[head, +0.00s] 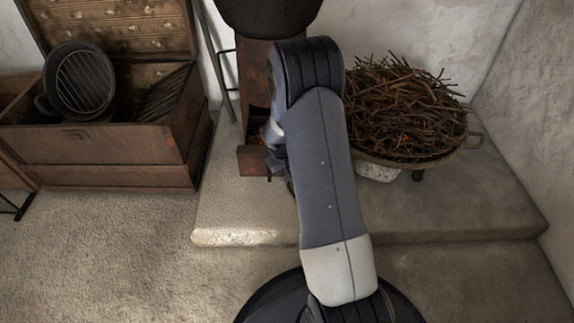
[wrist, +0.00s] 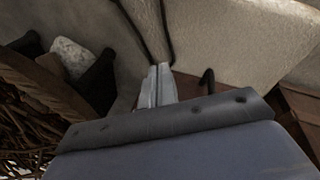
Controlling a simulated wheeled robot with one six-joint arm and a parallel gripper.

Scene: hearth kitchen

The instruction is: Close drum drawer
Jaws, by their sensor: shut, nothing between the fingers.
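The drum drawer (head: 252,161) is a rusty brown box low on the drum stove (head: 257,75), at the stone ledge. It appears to stick out from the stove's front, with something reddish inside it. My gripper (head: 276,162) is shut and empty, close to the right side of the drawer; my arm hides part of both. In the wrist view my pale fingers (wrist: 157,84) are together, in front of a brown surface (wrist: 190,86) that looks like the drawer, with a dark hook-shaped piece beside it. I cannot tell whether they touch.
A wide basket of twigs (head: 408,108) stands on the ledge (head: 450,205) to the right, with a pale stone (head: 377,172) under it. An open wooden chest (head: 95,150) with a dark grill pan (head: 80,82) stands left. The floor in front is clear.

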